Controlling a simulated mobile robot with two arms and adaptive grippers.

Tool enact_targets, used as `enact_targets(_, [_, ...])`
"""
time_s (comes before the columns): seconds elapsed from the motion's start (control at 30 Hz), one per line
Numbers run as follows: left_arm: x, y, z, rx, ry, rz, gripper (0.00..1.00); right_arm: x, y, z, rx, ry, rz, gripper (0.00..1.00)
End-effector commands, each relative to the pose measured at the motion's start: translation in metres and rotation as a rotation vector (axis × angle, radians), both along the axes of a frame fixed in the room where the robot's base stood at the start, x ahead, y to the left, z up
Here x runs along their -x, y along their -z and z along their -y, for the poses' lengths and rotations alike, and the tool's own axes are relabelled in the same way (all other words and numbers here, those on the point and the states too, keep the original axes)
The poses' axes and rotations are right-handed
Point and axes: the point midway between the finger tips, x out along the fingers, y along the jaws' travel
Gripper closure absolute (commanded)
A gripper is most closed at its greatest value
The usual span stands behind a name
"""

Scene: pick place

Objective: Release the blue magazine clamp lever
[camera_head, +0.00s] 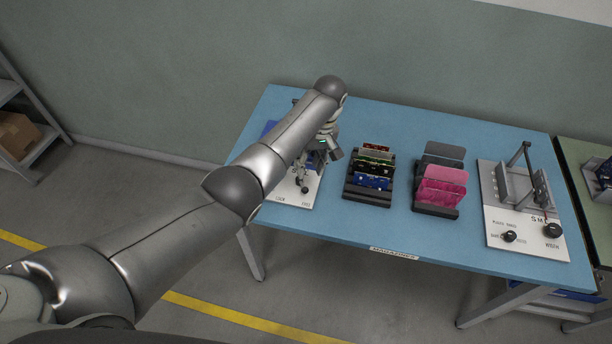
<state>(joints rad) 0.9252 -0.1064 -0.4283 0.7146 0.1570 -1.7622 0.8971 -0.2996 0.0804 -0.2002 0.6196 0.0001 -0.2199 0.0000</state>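My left arm reaches from the lower left over the blue table (330,226). My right gripper is not in view.
A black rack (367,196) with several circuit boards stands right of the gripper. Another rack (435,210) holds pink and grey plates. A white fixture (522,236) with an upright lever (521,153) and knobs stands at the right end. Blue table shows between them.

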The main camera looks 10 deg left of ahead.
Motion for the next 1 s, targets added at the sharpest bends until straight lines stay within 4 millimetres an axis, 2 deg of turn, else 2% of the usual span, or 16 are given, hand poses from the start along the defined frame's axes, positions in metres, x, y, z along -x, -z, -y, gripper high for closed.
enact_targets(0.13, [-0.003, -0.027, 0.005, 0.003, 0.0, 0.002, 0.63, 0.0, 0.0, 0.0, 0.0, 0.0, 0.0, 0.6])
enact_targets(0.33, [-0.005, -0.044, 0.008, 0.001, 0.0, 0.0, 0.63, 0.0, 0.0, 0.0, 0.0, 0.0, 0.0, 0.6])
enact_targets(0.87, [-0.005, -0.046, 0.008, 0.001, 0.0, -0.001, 0.63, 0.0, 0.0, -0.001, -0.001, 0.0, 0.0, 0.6])
enact_targets(1.0, [0.001, -0.035, 0.009, 0.015, 0.02, 0.0, 0.63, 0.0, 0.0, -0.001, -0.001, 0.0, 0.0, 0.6])
